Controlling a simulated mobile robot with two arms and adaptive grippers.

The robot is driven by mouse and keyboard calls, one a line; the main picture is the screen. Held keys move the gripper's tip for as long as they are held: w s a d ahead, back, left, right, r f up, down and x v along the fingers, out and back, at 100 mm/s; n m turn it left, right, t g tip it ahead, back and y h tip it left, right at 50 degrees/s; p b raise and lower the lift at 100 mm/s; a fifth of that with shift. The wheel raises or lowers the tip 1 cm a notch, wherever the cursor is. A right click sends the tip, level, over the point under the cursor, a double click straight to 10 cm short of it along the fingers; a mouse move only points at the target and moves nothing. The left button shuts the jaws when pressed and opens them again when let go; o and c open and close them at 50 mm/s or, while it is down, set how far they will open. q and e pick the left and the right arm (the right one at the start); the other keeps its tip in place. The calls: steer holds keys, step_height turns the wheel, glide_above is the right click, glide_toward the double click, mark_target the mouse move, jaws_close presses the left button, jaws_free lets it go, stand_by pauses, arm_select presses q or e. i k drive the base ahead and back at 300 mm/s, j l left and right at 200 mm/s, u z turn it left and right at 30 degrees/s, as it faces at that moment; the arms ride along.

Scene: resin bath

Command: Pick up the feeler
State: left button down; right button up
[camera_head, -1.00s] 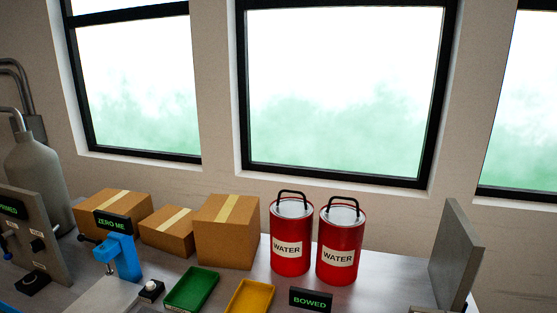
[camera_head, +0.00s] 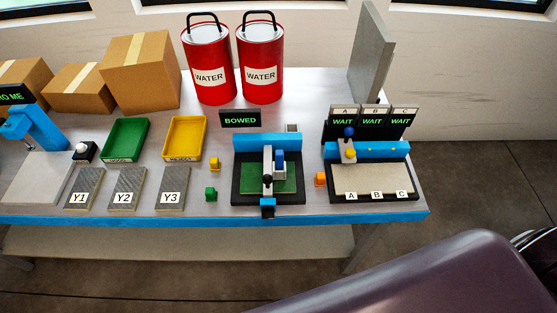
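No part in view is labelled as the feeler, so I cannot tell for sure which thing it is. A small blue piece (camera_head: 280,158) stands upright in a grey holder on the station under the BOWED sign (camera_head: 240,119). This station has a black base (camera_head: 243,197), a green plate (camera_head: 285,186) and a black-knobbed lever (camera_head: 268,180). Neither of my grippers is in view.
Grey blocks Y1 (camera_head: 88,180), Y2 (camera_head: 128,181) and Y3 (camera_head: 174,181) lie left of the stations, near the green tray (camera_head: 146,126) and yellow tray (camera_head: 204,143). Red WATER cans (camera_head: 261,92) stand behind.

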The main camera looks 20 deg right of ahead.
mark_target(280, 154)
steer(key=k+l+u, duration=0.3)
steer(key=l, duration=0.2)
steer(key=k+l+u, duration=0.3)
steer(key=k+l, duration=0.05)
steer(key=l, duration=0.05)
